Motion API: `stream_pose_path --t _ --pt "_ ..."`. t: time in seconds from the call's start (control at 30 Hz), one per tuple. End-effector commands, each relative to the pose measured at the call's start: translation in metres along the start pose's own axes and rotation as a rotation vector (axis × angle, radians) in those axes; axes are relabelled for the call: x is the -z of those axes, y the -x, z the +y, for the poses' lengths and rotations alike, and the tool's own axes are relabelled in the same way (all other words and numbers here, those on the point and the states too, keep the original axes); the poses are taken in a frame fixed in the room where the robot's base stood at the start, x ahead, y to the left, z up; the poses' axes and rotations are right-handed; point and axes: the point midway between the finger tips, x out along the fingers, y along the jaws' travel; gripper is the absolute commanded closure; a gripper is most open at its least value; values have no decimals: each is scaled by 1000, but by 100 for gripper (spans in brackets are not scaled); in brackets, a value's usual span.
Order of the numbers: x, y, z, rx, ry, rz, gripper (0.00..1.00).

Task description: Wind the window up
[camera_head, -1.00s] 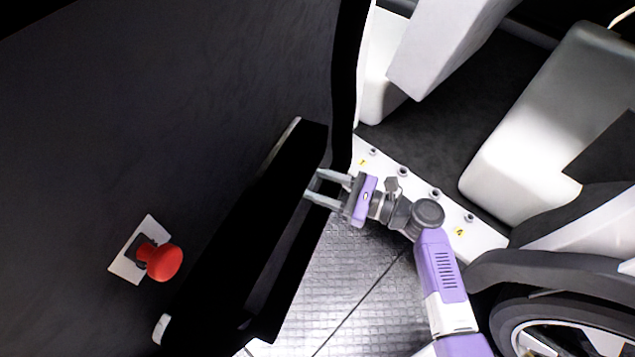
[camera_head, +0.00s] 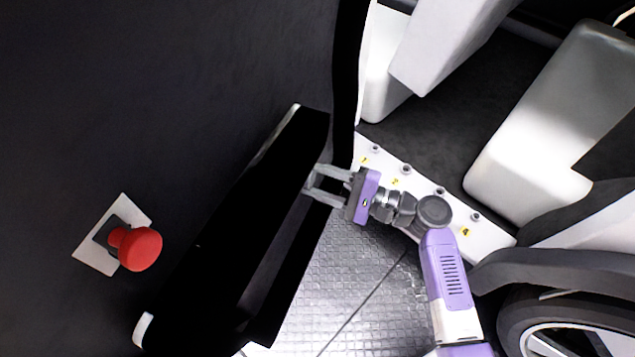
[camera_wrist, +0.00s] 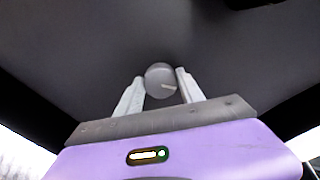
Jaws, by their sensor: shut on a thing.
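My gripper (camera_head: 312,185) reaches in from the right to the dark door (camera_head: 130,90), at the upper end of its black pocket or armrest. In the wrist view my gripper (camera_wrist: 161,90) has its two grey fingers on either side of a round dark grey knob (camera_wrist: 160,79) with a small pale mark, and is shut on it. No crank arm and no window glass can be clearly made out.
A red round knob (camera_head: 140,249) on a pale plate (camera_head: 88,254) sticks out of the door at left. A white sill (camera_head: 385,172) with bolts, white seats (camera_head: 545,125) and a wheel (camera_head: 560,330) lie to the right. Textured metal floor (camera_head: 345,285) shows below.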

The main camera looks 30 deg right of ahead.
Motion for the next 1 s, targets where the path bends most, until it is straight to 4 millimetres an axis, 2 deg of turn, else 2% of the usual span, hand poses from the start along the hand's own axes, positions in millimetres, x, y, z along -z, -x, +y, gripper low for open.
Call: stream_pose_path --t 0.03,0.6,1.0 --pt "2 1 5 -2 42 1 96" --pt "3 1 7 -2 581 1 96" --pt "3 0 6 -3 872 -1 96"
